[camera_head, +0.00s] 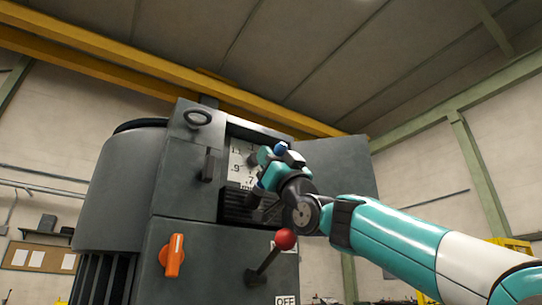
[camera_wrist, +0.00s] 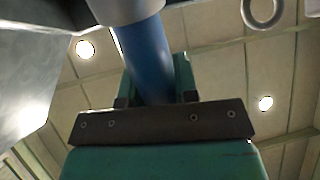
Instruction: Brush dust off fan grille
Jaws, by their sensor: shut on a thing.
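The fan grille (camera_head: 238,207) is a dark slatted panel on the front of the grey machine, partly hidden behind my arm. My gripper (camera_head: 271,165) is in front of the machine's open recess, close to the grille. In the wrist view my gripper (camera_wrist: 157,82) is shut on the brush, whose blue handle (camera_wrist: 146,52) runs up between the green fingers to a pale grey collar (camera_wrist: 125,10). The handle's blue end (camera_head: 281,148) shows at my gripper in the head view. The bristles are hidden, so I cannot tell whether they touch the grille.
An open grey door (camera_head: 345,165) stands right of the recess. A lever with a red knob (camera_head: 285,239) sticks out below my wrist. An orange handle (camera_head: 173,256) is at lower left, and a round ring (camera_head: 198,117) is at the upper left of the machine.

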